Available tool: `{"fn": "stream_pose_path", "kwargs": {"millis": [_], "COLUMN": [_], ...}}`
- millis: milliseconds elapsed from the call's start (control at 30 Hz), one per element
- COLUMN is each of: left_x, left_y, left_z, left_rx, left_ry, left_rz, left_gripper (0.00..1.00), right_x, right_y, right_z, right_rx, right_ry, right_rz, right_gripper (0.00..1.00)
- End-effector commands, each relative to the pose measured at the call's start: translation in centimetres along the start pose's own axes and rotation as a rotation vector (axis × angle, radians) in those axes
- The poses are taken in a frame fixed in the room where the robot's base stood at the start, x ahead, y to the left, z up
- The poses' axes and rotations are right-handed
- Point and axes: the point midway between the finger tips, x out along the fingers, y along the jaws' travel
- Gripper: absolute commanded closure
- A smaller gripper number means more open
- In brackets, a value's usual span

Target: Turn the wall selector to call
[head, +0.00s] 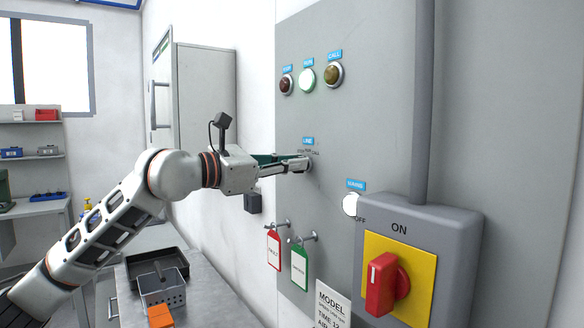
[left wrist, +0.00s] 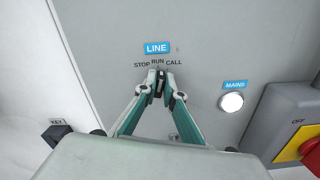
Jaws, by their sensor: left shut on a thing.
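The wall selector (left wrist: 160,84) is a small dark knob on the grey panel, below the blue LINE label (left wrist: 157,48) and the words STOP, RUN and CALL. My left gripper (left wrist: 160,80) is shut on the selector, one fingertip on each side. The knob looks about upright, under RUN, but the fingertips hide most of it. In the head view my left gripper (head: 303,164) reaches the panel from the left and covers the knob. Above, the middle lamp (head: 307,79) glows whitish green; the red lamp (head: 286,84) and amber CALL lamp (head: 333,75) look dark. My right gripper is not in view.
A white MAINS lamp (head: 350,205) and a grey box with a red rotary switch (head: 385,284) are at the lower right. Red (head: 274,251) and green (head: 299,266) tags hang on pegs below the selector. A bench with a black tray (head: 183,263) stands lower left.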

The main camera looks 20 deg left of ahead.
Motion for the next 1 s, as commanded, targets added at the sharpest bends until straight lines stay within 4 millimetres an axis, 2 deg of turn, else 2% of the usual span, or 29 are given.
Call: {"fn": "stream_pose_path", "kwargs": {"millis": [200, 500, 1000], "left_x": [0.0, 0.0, 0.0], "left_y": [-0.1, -0.3, -0.4], "left_z": [-0.1, -0.1, 0.0], "left_rx": [0.188, 0.397, 0.524], "left_ry": [-0.001, 0.000, -0.001], "left_rz": [0.001, 0.000, 0.000], "left_gripper": [1.00, 1.00, 1.00], "right_x": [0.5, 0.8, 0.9], "right_y": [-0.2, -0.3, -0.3], "right_z": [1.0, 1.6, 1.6], "right_rx": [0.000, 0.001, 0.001], "right_ry": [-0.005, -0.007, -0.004], "right_rz": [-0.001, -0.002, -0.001], "right_gripper": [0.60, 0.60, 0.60]}}
